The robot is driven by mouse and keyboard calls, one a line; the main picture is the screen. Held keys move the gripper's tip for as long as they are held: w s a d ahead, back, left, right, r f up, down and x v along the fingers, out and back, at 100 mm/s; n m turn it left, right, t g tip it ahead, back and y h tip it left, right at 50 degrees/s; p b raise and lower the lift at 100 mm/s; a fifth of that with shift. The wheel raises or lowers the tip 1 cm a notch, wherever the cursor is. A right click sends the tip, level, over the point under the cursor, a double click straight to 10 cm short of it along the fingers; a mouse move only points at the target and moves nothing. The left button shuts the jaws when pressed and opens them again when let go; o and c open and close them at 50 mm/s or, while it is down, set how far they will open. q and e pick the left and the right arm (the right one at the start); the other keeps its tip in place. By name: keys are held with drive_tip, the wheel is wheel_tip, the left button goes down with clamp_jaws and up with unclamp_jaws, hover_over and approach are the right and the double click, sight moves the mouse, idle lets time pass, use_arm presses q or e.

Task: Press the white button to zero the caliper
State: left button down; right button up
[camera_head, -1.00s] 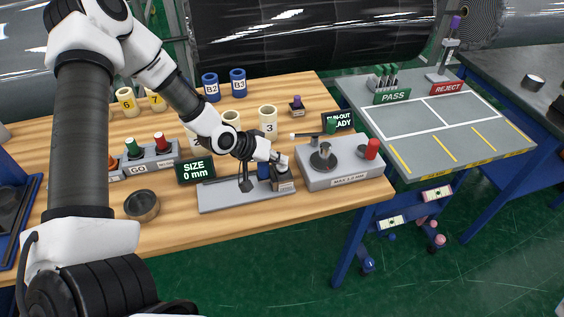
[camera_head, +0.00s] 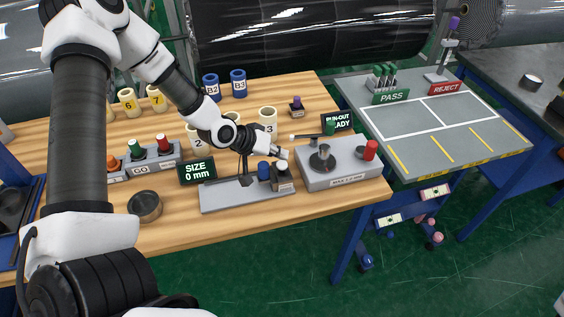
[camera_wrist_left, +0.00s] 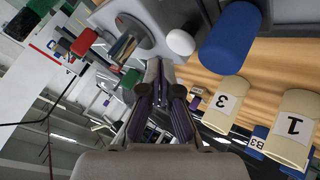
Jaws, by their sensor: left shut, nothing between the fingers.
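The caliper (camera_head: 228,196) lies on the wooden bench, with a grey base, a dark labelled block (camera_head: 284,186) at its right end and a blue cylinder (camera_head: 264,171) beside it. Its display (camera_head: 197,172) reads SIZE 0 mm. My left gripper (camera_head: 282,156) is shut and empty just above the block. In the left wrist view the closed fingertips (camera_wrist_left: 153,66) are just beside the round white button (camera_wrist_left: 180,42), apart from it in the picture. The blue cylinder (camera_wrist_left: 230,38) is right of the button. In the head view I cannot make out the button.
A grey gauge (camera_head: 345,169) with a red knob stands right of the caliper. Numbered cream cups (camera_head: 267,117) stand behind. A round dark tin (camera_head: 145,206) and a GO block (camera_head: 150,166) are at left. A grey PASS and REJECT table (camera_head: 440,125) is at right.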

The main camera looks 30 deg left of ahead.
sight(280, 166)
use_arm(q)
wheel_tip(280, 166, up, 5)
drive_tip(key=p, duration=0.3)
drive_tip(key=shift+p, duration=0.35)
drive_tip(key=shift+f, duration=0.1)
drive_tip(key=shift+s+d+f, duration=0.15)
drive_tip(key=shift+s+f, duration=0.05)
drive_tip(key=shift+f, duration=0.05)
drive_tip(key=s+d+f+g, duration=0.1)
drive_tip(key=s+d+f, duration=0.1)
drive_tip(key=s+f, duration=0.2)
drive_tip(key=s+d+f+g+y, duration=0.1)
drive_tip(key=s+d+f+g, duration=0.1)
drive_tip(key=s+d+f, duration=0.1)
drive_tip(key=s+d+f+m+g, duration=0.1)
drive_tip(key=s+d+f+g, duration=0.1)
drive_tip(key=s+f, duration=0.3)
drive_tip(key=shift+s+d+f+y, duration=0.1)
drive_tip(key=shift+s+f+y, duration=0.1)
drive_tip(key=shift+s, duration=0.25)
drive_tip(key=shift+s+d+f+y, duration=0.1)
drive_tip(key=shift+s+f+y, duration=0.1)
drive_tip(key=shift+s, duration=0.2)
drive_tip(key=s+d+f+m+g+y, duration=0.1)
drive_tip(key=s+f+m+g+y, duration=0.3)
drive_tip(key=s, duration=1)
wheel_tip(280, 166, down, 9)
drive_tip(key=n+t+h+b, duration=0.1)
drive_tip(key=n+b, duration=0.1)
drive_tip(key=b, duration=0.6)
